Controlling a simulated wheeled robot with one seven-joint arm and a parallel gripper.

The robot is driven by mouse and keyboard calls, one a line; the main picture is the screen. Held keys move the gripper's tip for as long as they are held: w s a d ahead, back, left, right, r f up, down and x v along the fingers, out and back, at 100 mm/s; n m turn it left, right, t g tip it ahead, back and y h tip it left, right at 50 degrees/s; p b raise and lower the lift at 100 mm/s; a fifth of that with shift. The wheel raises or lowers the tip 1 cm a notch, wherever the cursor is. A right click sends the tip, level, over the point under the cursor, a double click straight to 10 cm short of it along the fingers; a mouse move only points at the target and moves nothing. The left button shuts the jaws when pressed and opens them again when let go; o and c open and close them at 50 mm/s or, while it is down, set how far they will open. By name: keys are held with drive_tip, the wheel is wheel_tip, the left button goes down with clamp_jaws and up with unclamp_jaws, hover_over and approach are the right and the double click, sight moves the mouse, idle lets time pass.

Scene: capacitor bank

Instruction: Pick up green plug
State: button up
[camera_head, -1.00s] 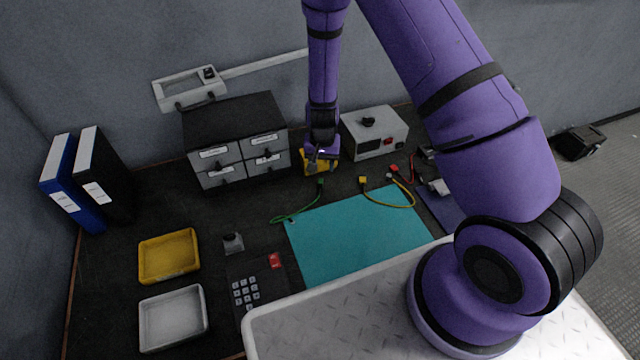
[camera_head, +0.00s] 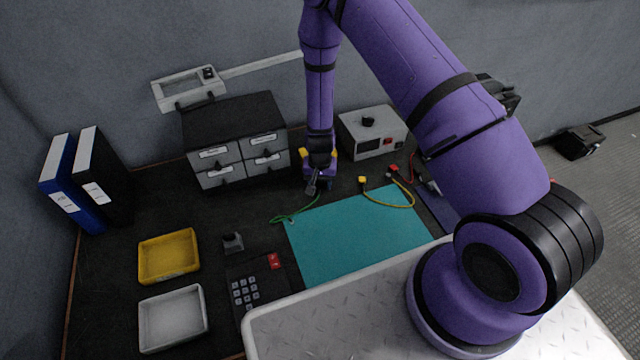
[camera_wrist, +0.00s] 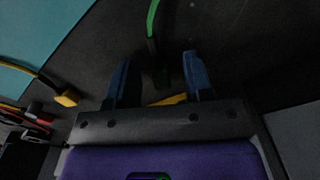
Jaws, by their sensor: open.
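The green plug's green cable (camera_head: 293,216) curves on the dark bench beside the teal mat; in the head view my gripper (camera_head: 312,187) hides the plug end. In the wrist view the green cable (camera_wrist: 152,18) runs down to a dark plug body (camera_wrist: 157,62) lying between my two blue fingers. My gripper is open, with one finger on each side of the plug and gaps left. I cannot tell how far above the bench the fingertips are.
A yellow plug (camera_head: 362,181) on a yellow cable lies at the teal mat (camera_head: 360,228). A grey instrument box (camera_head: 374,137) and a drawer unit (camera_head: 237,140) stand behind. A yellow object (camera_head: 304,154) is partly hidden behind my gripper.

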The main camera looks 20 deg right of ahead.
sight(320, 183)
clamp_jaws()
drive_tip(key=shift+r, duration=0.15)
drive_tip(key=shift+r, duration=0.55)
wheel_tip(320, 183, up, 2)
drive_tip(key=shift+r, duration=0.1)
drive_tip(key=s, duration=0.5)
drive_tip(key=s+r, duration=0.1)
drive_tip(key=s, duration=1)
drive_tip(key=shift+d+r, duration=0.2)
drive_tip(key=shift+d, duration=0.05)
drive_tip(key=w+f+n, duration=0.1)
drive_tip(key=w, duration=0.3)
drive_tip(key=w+f+n, duration=0.1)
drive_tip(key=w+n, duration=0.1)
drive_tip(key=w, duration=0.2)
drive_tip(key=w+a+f+n, duration=0.1)
drive_tip(key=w, duration=0.3)
drive_tip(key=shift+n, duration=0.4)
